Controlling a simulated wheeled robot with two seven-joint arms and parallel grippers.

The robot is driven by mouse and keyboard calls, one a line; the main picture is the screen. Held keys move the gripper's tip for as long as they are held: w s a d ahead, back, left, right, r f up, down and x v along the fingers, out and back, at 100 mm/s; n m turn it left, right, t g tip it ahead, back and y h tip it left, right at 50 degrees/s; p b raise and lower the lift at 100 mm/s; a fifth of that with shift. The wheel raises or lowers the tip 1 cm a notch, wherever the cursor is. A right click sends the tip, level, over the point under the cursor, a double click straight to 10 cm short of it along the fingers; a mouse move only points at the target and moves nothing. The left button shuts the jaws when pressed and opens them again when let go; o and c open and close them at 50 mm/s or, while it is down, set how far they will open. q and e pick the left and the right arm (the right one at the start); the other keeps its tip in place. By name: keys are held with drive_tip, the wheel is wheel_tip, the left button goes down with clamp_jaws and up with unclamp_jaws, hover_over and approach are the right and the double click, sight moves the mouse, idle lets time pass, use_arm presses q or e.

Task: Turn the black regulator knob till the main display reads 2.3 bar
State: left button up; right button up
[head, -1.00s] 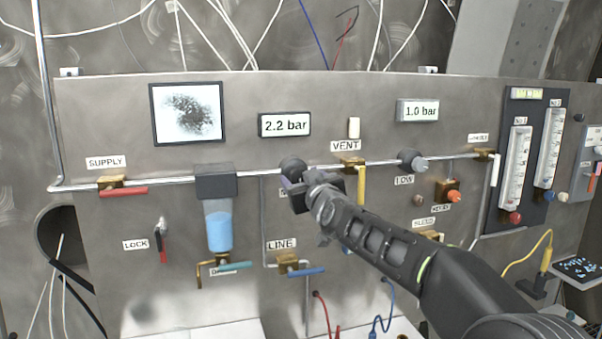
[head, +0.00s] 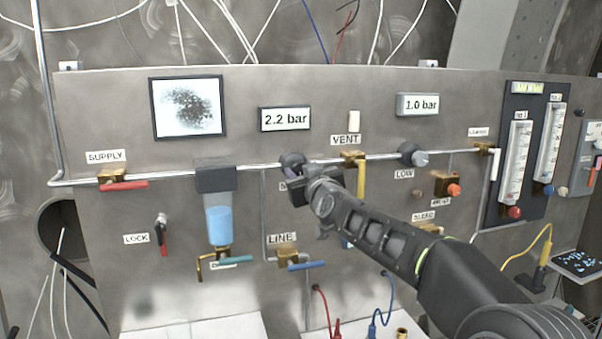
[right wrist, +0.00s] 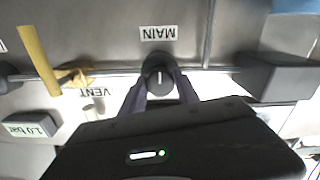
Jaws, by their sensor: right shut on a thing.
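The main display (head: 286,118) reads 2.2 bar in the head view. The black regulator knob (head: 291,160) sits on the pipe below it, partly hidden behind my gripper. My right gripper (head: 300,183) is shut on the knob. In the right wrist view, the two fingers lie on either side of the knob (right wrist: 158,77), which has a white pointer line. The MAIN label (right wrist: 158,33) shows upside down near it. My left gripper is not in view.
A yellow vent lever (head: 361,181) hangs just right of the gripper. The filter bowl (head: 219,215) is to the left. The LOW regulator (head: 413,155) is to the right, under a display (head: 417,105) reading 1.0 bar. A blue-handled LINE valve (head: 306,266) is below.

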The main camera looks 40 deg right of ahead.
drive_tip(key=shift+m, duration=0.9)
clamp_jaws()
drive_tip(key=o, duration=1.3)
unclamp_jaws()
drive_tip(key=shift+c, duration=0.2)
drive_tip(key=shift+s, duration=0.1)
drive_tip(key=shift+s+a+b, duration=0.15)
drive_tip(key=shift+s+b, duration=0.15)
drive_tip(key=b+v, duration=0.2)
drive_tip(key=v, duration=0.5)
